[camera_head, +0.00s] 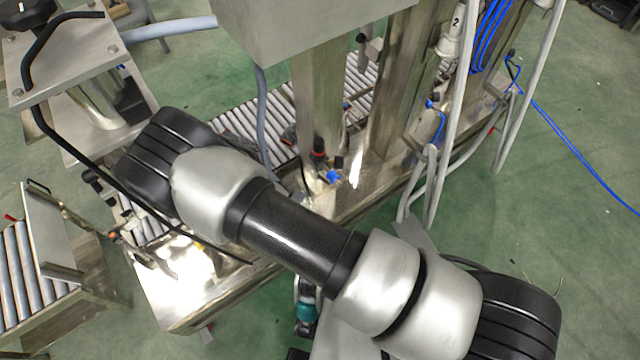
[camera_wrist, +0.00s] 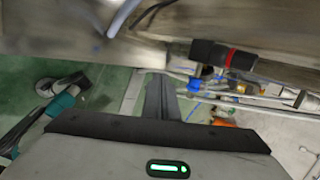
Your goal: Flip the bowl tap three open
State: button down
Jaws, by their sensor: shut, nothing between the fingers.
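My gripper (camera_wrist: 162,97) shows in the wrist view, with its narrow dark fingers together and nothing between them. In the head view my arm crosses the foreground and I cannot make out the gripper. A black handle with a red ring (camera_wrist: 222,56) lies sideways under a steel edge, up and right of the fingertips and apart from them. A blue fitting (camera_wrist: 203,76) is just below it. In the head view, a black and red part (camera_head: 318,152) sits low by a steel column. I cannot tell which of these, if any, is bowl tap three or how it is set.
A steel machine frame (camera_head: 385,80) with a roller conveyor (camera_head: 255,125) stands behind my arm. White hoses (camera_head: 452,110) hang at its right, one marked 2. A second roller stand (camera_head: 25,275) is at the left.

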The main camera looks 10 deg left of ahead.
jog(key=shift+s+f+n, duration=0.45)
jog(key=shift+f+n, duration=0.25)
jog(key=shift+f, duration=0.15)
jog(key=b, duration=0.2)
send_near(324, 180)
notch_tip(324, 180, down, 5)
jog(key=w+d, duration=0.2)
jog(key=shift+w+d+f, duration=0.1)
jog(key=shift+w+d, duration=0.25)
jog(key=shift+w, duration=0.1)
